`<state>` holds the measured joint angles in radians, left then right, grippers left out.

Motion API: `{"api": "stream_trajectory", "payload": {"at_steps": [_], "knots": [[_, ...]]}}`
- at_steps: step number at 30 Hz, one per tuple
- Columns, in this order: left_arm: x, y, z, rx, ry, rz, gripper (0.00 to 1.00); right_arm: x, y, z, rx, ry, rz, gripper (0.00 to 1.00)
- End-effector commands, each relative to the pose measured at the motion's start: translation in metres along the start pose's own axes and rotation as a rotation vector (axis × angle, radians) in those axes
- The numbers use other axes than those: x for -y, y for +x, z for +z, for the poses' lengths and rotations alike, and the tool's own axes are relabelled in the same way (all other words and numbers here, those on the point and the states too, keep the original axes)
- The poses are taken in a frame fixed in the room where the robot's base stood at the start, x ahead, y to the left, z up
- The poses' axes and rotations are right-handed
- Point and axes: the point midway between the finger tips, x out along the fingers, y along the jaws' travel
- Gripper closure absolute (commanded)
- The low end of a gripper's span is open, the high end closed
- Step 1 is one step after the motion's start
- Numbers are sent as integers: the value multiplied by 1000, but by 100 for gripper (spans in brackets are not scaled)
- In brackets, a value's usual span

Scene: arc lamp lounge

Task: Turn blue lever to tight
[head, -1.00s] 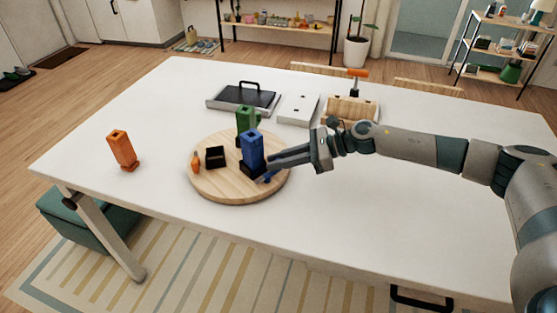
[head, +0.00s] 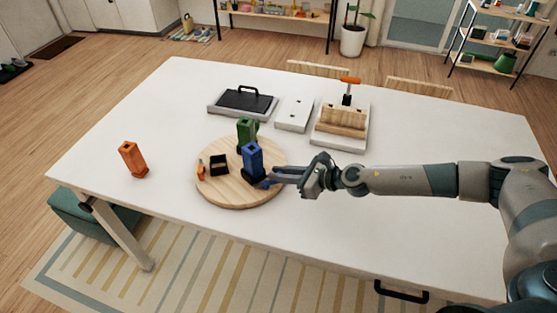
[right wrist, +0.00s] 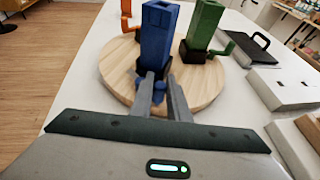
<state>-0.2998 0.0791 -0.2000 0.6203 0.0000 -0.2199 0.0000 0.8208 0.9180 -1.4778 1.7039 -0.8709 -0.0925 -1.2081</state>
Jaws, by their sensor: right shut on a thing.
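A blue block (head: 253,160) stands upright in a dark socket on a round wooden board (head: 225,195). Its small blue lever (head: 268,184) sticks out low on the right side, toward my right gripper. My right gripper (head: 275,178) reaches in from the right and is shut on the blue lever. In the right wrist view the blue block (right wrist: 158,38) stands just beyond the fingertips, and the fingers partly hide the lever (right wrist: 159,92). My left gripper is not in view.
A green block (head: 246,131) stands behind the blue one. An empty dark socket (head: 219,165) and a small orange lever (head: 201,170) sit on the board's left. An orange block (head: 132,159) stands on the table (head: 120,220). A black-handled tray (head: 243,102) and wooden rack (head: 342,122) lie behind.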

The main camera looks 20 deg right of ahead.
Motion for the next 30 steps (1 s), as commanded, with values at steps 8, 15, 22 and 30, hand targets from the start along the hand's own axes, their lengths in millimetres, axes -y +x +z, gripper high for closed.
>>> {"api": "stream_trajectory", "payload": {"at_steps": [8, 15, 22, 30], "knots": [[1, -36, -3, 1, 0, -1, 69, -8, -6, 2, 0, 74, -169, 100], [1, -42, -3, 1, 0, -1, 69, -17, -8, -3, 0, 151, -349, 100], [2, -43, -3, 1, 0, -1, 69, -27, -10, -6, -1, 234, -541, 100], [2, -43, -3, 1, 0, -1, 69, -38, -10, -5, -1, 330, -774, 100]]}}
